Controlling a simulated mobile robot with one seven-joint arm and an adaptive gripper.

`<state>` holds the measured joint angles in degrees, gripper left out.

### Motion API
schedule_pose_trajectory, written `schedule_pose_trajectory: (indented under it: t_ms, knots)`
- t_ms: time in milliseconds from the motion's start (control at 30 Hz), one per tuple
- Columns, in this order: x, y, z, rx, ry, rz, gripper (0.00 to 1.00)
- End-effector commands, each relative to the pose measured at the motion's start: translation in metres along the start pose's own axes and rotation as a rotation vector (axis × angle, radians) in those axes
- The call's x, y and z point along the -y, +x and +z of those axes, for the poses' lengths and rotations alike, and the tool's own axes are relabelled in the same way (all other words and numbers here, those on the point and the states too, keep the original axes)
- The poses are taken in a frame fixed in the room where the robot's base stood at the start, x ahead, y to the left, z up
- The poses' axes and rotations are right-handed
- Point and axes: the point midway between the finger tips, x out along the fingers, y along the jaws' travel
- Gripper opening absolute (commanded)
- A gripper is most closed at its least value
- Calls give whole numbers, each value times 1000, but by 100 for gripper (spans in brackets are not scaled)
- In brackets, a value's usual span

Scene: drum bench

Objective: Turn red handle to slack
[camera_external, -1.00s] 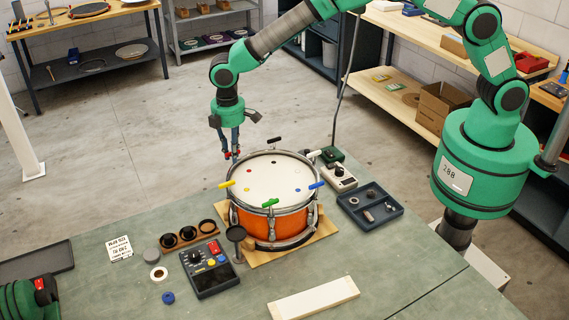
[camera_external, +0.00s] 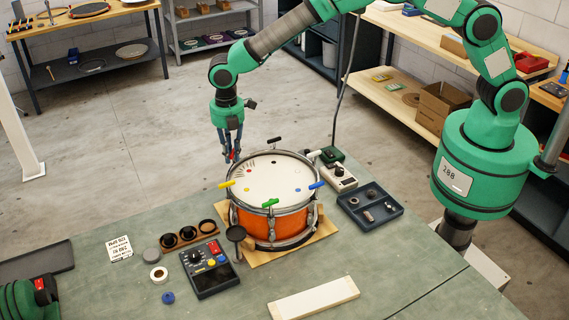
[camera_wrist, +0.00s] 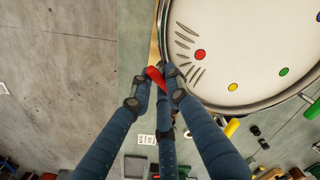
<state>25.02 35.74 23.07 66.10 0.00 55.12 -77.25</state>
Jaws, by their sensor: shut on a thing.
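The drum (camera_external: 270,215) has an orange shell, a white head and a metal rim, and sits on a wooden base on the bench. Colored handles stand around its rim. The red handle (camera_wrist: 155,76) is at the drum's far left edge, near the red dot and the curved marks on the head in the wrist view. My gripper (camera_external: 232,158) points down there, its blue fingers shut on the red handle. The handle lies tilted between the fingertips in the wrist view (camera_wrist: 158,80). The fingers hide part of it.
Yellow (camera_external: 227,184), green (camera_external: 270,203), blue (camera_external: 317,185), white (camera_external: 314,154) and black (camera_external: 274,140) handles ring the drum. A control box (camera_external: 210,275) stands at the front left. A dark tray (camera_external: 350,213) with small parts lies to the right.

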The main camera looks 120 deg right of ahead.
Motion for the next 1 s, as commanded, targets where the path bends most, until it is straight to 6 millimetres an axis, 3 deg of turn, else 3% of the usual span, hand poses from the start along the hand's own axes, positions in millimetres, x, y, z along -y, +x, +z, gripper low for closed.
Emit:
schedule_pose_trajectory:
  t_ms: [500, 1000]
  knots:
    - [-1, -2, -2, 0, -459, 3, 0]
    - [-1, -2, -3, 1, -627, 4, 0]
